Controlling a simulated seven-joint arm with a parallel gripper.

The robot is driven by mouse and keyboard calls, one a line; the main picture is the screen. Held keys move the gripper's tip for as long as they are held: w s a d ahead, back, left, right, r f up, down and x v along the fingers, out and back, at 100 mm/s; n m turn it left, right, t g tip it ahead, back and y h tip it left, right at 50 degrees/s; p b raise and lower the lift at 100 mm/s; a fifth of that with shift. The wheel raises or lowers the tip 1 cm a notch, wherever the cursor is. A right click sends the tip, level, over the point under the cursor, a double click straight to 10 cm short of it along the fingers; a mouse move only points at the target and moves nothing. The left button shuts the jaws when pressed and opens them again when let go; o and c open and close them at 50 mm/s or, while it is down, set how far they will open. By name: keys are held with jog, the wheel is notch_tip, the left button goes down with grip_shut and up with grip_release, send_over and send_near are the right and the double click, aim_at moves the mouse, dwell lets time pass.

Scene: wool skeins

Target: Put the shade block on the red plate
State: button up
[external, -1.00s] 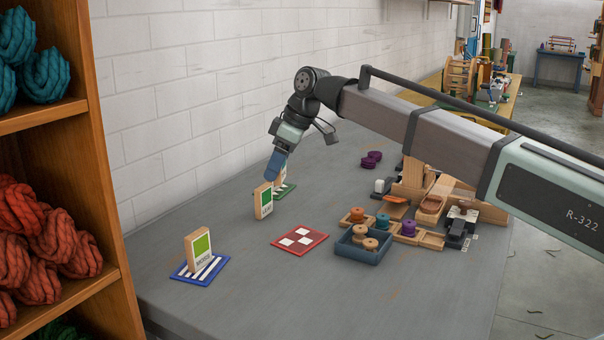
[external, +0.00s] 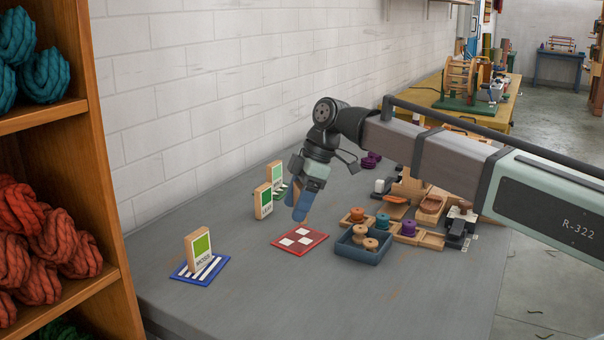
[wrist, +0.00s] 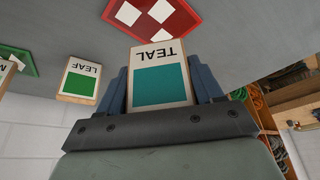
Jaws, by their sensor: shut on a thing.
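My gripper (external: 299,212) is shut on the teal shade block (wrist: 160,80), a pale wooden block with a teal patch and the word TEAL. The red plate (external: 289,247), with white squares, lies flat on the table just below my gripper. It also shows at the top of the wrist view (wrist: 184,20). The held block looks above the plate, apart from it.
The LEAF block (external: 263,201) stands left of my gripper on the table. Another green-patched block (external: 275,176) stands at the green plate behind it. The MOSS block (external: 198,246) stands on the blue striped plate (external: 183,272). A blue tray (external: 362,256) with spools is right of the red plate.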

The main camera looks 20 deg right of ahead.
jog(key=shift+f, duration=2.5)
jog(key=shift+f, duration=0.1)
jog(key=o, duration=1)
jog(key=shift+o, duration=0.2)
jog(key=v, duration=1.2)
